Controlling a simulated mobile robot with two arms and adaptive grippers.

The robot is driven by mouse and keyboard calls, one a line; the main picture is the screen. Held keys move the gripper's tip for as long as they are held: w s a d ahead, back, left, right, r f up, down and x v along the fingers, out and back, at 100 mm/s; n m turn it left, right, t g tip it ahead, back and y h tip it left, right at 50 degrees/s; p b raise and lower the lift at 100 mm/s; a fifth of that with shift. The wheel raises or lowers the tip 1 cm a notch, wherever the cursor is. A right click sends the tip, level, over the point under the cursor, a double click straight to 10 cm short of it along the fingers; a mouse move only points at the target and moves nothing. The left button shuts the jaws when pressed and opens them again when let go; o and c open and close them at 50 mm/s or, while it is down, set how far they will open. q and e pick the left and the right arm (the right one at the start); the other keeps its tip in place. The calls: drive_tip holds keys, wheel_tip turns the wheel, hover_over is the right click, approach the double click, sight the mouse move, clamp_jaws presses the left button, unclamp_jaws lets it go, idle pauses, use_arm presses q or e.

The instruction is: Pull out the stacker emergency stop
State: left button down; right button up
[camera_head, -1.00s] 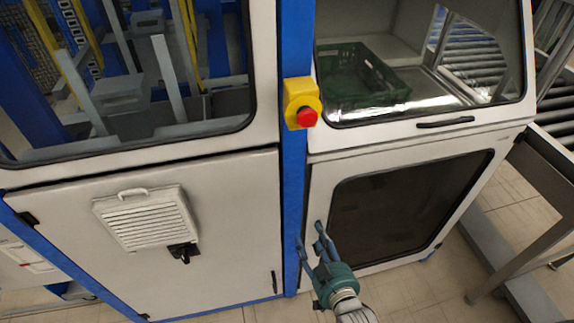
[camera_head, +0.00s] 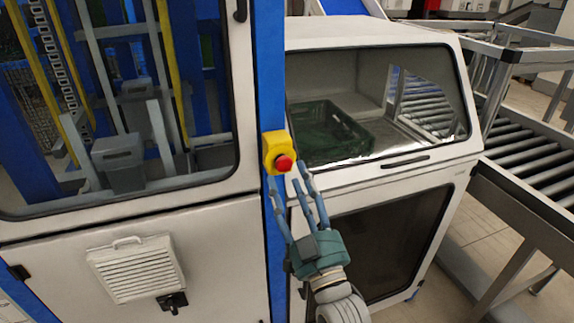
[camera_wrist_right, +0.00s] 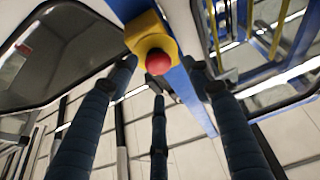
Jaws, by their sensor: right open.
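The emergency stop is a red mushroom button (camera_head: 284,163) on a yellow box (camera_head: 272,146), fixed to a blue upright post (camera_head: 269,85) between two machine housings. In the right wrist view the red button (camera_wrist_right: 158,62) shows between the fingers, beyond their tips. My right gripper (camera_head: 290,190) is open and empty, with its blue fingers pointing up just below the button. I cannot tell from the pictures whether any finger touches it. My left gripper is not in view.
A housing with a window and a vent panel (camera_head: 136,268) is on the left. The right housing has a slanted window with a handle (camera_head: 405,161) and a green crate (camera_head: 325,135) inside. A roller conveyor (camera_head: 535,150) stands at the far right.

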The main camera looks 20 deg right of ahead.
sight(286, 166)
drive_tip(key=shift+p+x, duration=0.35)
drive_tip(key=shift+x, duration=1.25)
drive_tip(key=shift+f, duration=0.1)
drive_tip(key=shift+c, duration=0.3)
clamp_jaws()
